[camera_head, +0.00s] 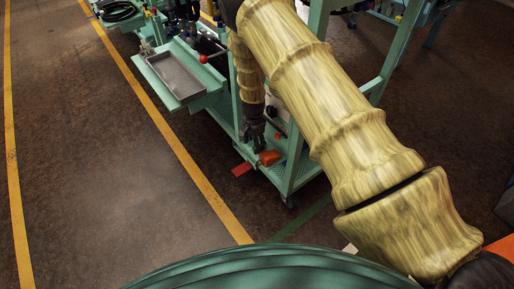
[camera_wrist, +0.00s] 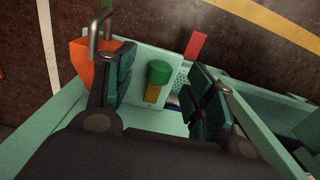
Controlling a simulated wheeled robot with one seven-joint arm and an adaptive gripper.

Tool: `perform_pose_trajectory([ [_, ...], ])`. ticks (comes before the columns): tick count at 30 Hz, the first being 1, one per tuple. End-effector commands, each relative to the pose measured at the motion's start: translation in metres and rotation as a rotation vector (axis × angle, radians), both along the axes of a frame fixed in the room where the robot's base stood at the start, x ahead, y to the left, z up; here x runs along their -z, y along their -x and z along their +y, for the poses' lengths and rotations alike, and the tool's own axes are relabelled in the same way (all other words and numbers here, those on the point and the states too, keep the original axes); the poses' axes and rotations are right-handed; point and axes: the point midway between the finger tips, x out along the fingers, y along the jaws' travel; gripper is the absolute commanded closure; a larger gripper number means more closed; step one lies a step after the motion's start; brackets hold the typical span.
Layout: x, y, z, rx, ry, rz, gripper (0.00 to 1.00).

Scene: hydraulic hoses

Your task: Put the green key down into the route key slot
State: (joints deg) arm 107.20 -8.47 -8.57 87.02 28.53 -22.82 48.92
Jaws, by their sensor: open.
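The green key (camera_wrist: 159,72) has a round green top and a yellow-brown lower part. In the wrist view it stands on a pale green plate (camera_wrist: 143,57) between the fingers of my gripper (camera_wrist: 160,84). The fingers are spread, with a visible gap on either side of the key. In the head view my gripper (camera_head: 253,138) points down over the low shelf of the green cart, and the key is hidden there. I cannot make out the slot opening or whether the key's lower end sits in it.
An orange block (camera_wrist: 88,64) with a metal loop is beside the left finger; an orange piece shows in the head view (camera_head: 270,157). A red patch (camera_head: 242,169) lies by the shelf edge. Cart posts (camera_head: 295,155) stand close to my arm. A grey tray (camera_head: 175,74) is at upper left.

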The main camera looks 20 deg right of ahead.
Motion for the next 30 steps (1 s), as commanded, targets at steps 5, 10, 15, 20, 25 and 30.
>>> perform_pose_trajectory([
  [5, 0.020, -0.003, -0.001, 0.000, -0.001, 0.001, 0.46],
  [10, 0.034, -0.003, -0.001, 0.001, -0.001, 0.000, 0.46],
  [15, 0.039, -0.004, -0.001, 0.001, 0.000, -0.001, 0.46],
  [20, 0.039, -0.004, -0.002, 0.001, 0.000, -0.001, 0.46],
  [25, 0.039, -0.003, -0.002, 0.001, 0.000, -0.001, 0.75],
  [30, 0.038, -0.003, -0.002, 0.001, 0.000, -0.001, 0.88],
])
